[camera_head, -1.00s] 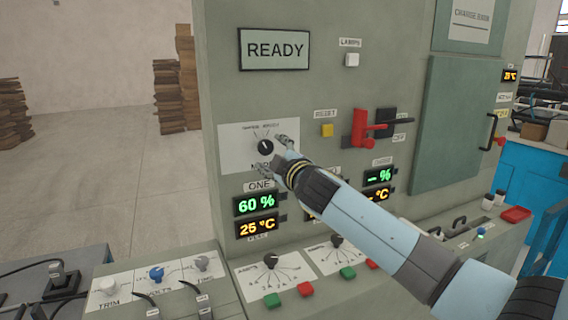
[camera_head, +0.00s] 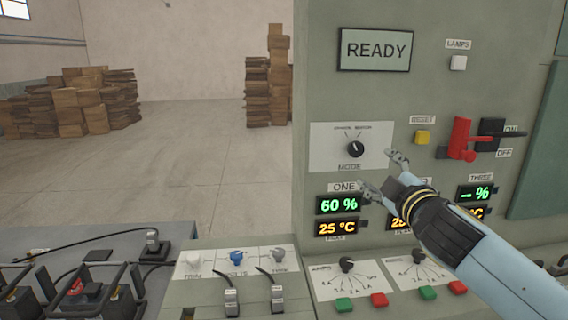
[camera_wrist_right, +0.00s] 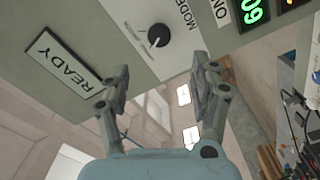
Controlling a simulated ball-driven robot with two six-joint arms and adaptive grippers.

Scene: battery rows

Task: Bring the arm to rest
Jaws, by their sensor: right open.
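My right gripper (camera_head: 382,175) is open and empty in front of the grey-green control panel (camera_head: 312,95). Its arm comes in from the lower right of the head view. The black mode knob (camera_head: 355,149) on its white plate is just left of and above the fingers. In the right wrist view the open fingers (camera_wrist_right: 158,85) spread below the mode knob (camera_wrist_right: 158,36), with clear space between them. The fingers look apart from the knob. My left gripper is not in the head view.
A READY display (camera_head: 375,50) is above the knob. A red lever (camera_head: 461,138) and yellow reset button (camera_head: 422,137) are to the right. Below is a sloped desk with a blue knob (camera_head: 236,256) and red and green buttons. Batteries (camera_head: 88,292) stand at lower left. Open floor lies behind.

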